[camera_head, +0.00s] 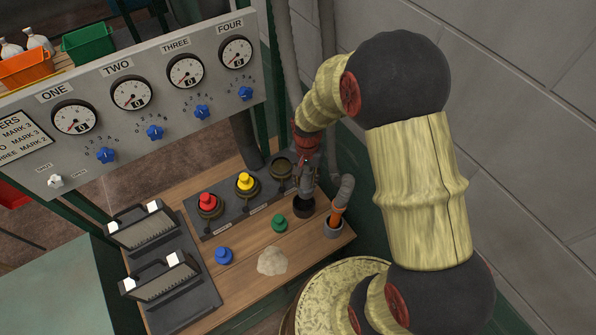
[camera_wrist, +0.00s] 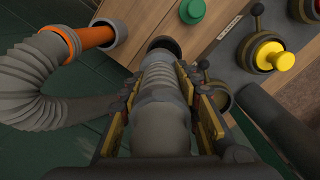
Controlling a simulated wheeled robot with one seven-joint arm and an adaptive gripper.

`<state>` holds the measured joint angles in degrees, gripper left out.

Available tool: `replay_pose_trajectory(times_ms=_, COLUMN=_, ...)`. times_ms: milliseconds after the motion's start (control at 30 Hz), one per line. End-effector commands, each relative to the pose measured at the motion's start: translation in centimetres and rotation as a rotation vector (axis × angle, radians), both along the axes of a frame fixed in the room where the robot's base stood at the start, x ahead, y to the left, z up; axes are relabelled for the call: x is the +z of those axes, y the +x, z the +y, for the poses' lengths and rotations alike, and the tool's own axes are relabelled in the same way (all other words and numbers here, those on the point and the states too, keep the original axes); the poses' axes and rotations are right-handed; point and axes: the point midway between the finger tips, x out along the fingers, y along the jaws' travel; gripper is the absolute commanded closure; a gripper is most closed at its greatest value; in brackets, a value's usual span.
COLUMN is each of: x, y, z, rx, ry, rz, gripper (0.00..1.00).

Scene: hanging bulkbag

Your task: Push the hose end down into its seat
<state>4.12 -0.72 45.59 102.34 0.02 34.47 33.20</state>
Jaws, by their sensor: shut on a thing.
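My gripper (camera_wrist: 165,95) is shut on a grey ribbed hose end (camera_wrist: 160,82), with one jaw on each side of it. It also shows in the head view, where my gripper (camera_head: 308,178) is over the right end of the wooden bench. The hose end points at a dark round seat (camera_wrist: 164,43) in the bench top, seen as a dark ring (camera_head: 303,208) in the head view. The tip overlaps the near side of the opening in the wrist view. I cannot tell how deep it sits, as the hose hides the near rim.
A hose with an orange cuff (camera_head: 338,216) stands in a socket beside the seat; its grey loop (camera_wrist: 35,85) passes left of my gripper. Red (camera_head: 207,201) and yellow (camera_head: 246,182) knobs, blue (camera_head: 224,256) and green (camera_head: 279,223) caps are nearby. A gauge panel (camera_head: 140,110) stands behind.

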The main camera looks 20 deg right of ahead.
Motion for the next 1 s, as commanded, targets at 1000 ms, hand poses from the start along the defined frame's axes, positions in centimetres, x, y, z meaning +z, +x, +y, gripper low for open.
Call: replay_pose_trajectory(times_ms=1000, x=-6.7, y=1.0, z=0.0, rx=0.063, ry=-0.001, rz=-0.028, gripper=0.95)
